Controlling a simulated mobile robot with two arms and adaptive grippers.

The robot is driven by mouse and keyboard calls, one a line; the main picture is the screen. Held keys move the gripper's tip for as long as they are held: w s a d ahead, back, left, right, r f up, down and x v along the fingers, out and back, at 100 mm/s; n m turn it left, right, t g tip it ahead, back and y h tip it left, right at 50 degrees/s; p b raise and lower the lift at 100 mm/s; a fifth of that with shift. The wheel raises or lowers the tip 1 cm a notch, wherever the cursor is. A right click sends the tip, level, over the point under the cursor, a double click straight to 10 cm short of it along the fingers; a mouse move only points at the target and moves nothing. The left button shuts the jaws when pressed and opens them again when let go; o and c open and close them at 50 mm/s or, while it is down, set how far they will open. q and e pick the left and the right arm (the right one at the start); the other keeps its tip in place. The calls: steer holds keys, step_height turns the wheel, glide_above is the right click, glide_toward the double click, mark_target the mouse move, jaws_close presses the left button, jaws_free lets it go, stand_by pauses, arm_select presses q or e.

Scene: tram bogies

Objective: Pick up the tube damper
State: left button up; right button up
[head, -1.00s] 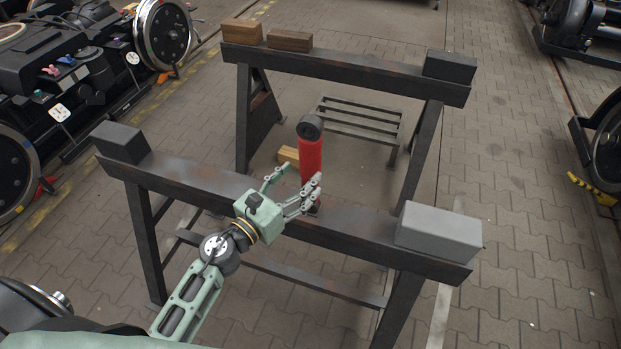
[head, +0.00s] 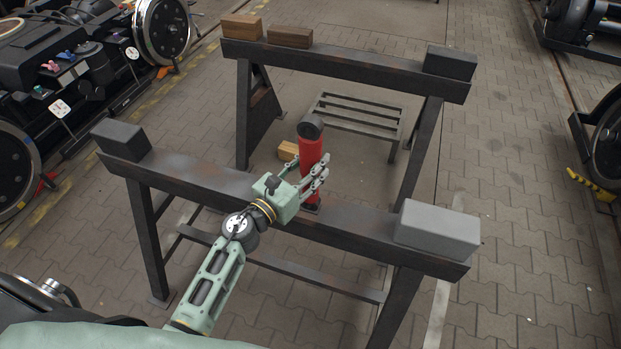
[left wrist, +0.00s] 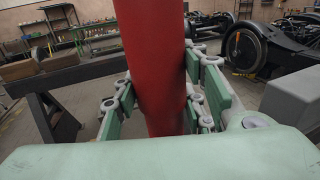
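The tube damper (head: 311,155) is a red cylinder with a dark cap on top and a dark foot. It stands upright on the near beam of the dark steel stand (head: 190,181). My left gripper (head: 307,172) is at the damper's near side, with its fingers spread to either side of the red body. In the left wrist view the red tube (left wrist: 158,70) rises between the green finger pads, close to them; firm contact on both sides does not show, and the gripper looks open. My right gripper is not in view.
The far beam (head: 345,70) carries two wooden blocks and a dark block. A low slatted rack (head: 360,118) stands behind the damper. Bogies (head: 70,75) stand at the left.

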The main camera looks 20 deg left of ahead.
arm_select(q)
jaws_close()
steer(key=shift+w+r, duration=0.1)
steer(key=shift+r, duration=0.05)
stand_by(0.4)
steer(key=shift+r, duration=0.1)
